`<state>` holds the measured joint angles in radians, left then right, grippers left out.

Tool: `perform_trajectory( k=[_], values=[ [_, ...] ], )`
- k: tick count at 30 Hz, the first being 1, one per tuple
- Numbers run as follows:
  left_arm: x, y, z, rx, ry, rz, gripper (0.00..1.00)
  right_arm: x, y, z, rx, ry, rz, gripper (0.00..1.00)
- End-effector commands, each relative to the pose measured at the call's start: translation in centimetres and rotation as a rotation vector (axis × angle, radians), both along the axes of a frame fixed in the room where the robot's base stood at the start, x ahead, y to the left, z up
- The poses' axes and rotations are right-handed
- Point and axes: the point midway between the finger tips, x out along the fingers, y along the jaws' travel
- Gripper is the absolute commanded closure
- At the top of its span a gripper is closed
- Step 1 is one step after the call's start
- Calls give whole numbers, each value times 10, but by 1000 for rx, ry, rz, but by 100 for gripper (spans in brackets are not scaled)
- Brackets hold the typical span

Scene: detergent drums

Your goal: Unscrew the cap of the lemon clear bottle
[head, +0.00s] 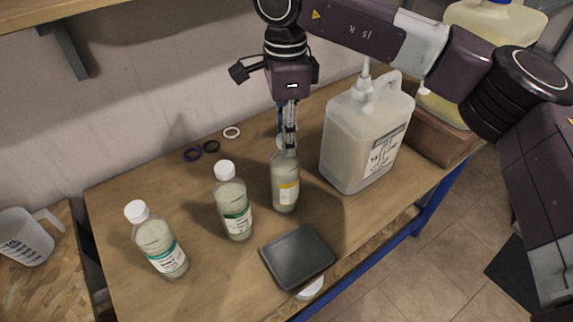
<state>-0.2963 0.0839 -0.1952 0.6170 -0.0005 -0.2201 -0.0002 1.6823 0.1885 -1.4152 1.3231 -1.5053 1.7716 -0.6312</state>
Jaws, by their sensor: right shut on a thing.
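A clear bottle with a yellow and white label (286,190), which looks like the lemon clear bottle, stands upright on the wooden table (130,190). My right gripper (286,147) comes straight down over its top, with its fingers closed around the cap area. The fingers hide the cap, so I cannot tell how far it is turned. My left gripper is not in view.
A large jug (350,145) stands close on the right. A dark tray (297,257) lies in front. Small rings (211,146) lie behind.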

Motion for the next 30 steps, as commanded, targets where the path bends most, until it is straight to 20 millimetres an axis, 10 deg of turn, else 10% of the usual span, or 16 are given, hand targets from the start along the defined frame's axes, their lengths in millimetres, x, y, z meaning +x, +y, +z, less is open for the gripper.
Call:
perform_trajectory(
  k=[30],
  values=[
    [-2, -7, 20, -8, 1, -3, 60, 0, 1, 30, 3, -3, -4, 100]
  ],
)
